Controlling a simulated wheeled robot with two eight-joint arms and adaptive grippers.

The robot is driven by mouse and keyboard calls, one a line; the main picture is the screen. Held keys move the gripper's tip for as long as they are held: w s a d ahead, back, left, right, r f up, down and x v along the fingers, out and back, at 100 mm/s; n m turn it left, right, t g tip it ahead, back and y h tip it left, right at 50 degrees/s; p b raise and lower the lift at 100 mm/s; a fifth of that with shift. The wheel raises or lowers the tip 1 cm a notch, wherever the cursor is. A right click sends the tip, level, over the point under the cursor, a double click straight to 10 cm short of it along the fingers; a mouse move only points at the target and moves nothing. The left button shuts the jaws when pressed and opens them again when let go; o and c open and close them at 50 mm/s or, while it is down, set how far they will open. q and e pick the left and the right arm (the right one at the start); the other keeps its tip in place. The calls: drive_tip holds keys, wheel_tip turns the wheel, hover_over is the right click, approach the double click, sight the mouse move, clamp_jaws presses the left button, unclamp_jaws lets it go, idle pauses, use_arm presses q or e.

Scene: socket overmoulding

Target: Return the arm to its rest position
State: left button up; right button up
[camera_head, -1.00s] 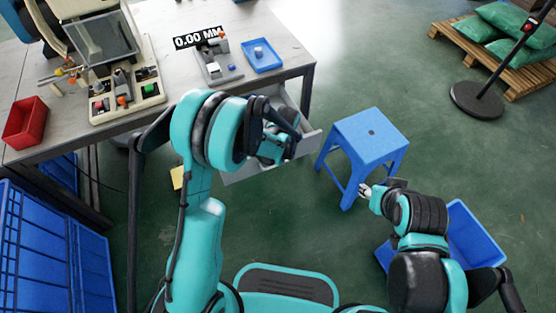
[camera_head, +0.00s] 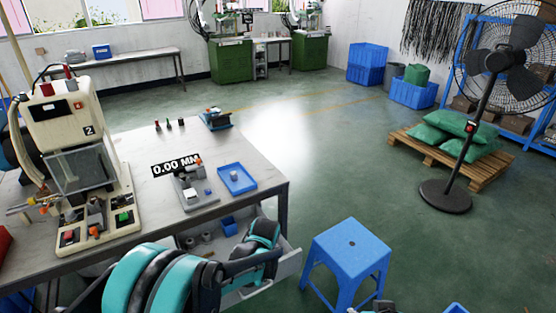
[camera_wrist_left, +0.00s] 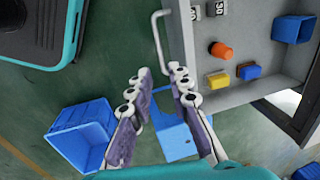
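My left arm (camera_head: 180,285) reaches in from the lower left, with its wrist (camera_head: 262,240) over the open drawer at the table's front right corner. In the left wrist view my left gripper (camera_wrist_left: 159,78) is open, with nothing between its fingers. Its fingertips are apart, beside the drawer handle (camera_wrist_left: 158,35). The drawer (camera_wrist_left: 255,92) holds an orange cylinder, blue and yellow blocks and other small parts. Of my right gripper (camera_head: 378,306), only a small piece shows at the bottom edge of the head view; its fingers cannot be made out.
A blue stool (camera_head: 350,250) stands right of the drawer. The table carries a moulding machine (camera_head: 70,130), a measuring device (camera_head: 190,190) and a blue tray (camera_head: 250,183). A blue bin (camera_wrist_left: 80,135) is on the floor. A fan (camera_head: 445,195) and a pallet stand farther right. Floor between is clear.

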use_arm(q)
drive_tip(key=s+a+r+n+t, duration=0.2)
drive_tip(key=s+a+r+n, duration=0.3)
drive_tip(key=s+r, duration=0.5)
drive_tip(key=s+a+r+n+t+h, duration=0.1)
drive_tip(key=s+a+r+n+t, duration=0.2)
drive_tip(key=s, duration=0.6)
drive_tip(key=shift+s+a+r+n, duration=0.45)
drive_tip(key=shift+r+n, duration=0.7)
drive_tip(key=shift+n, duration=0.35)
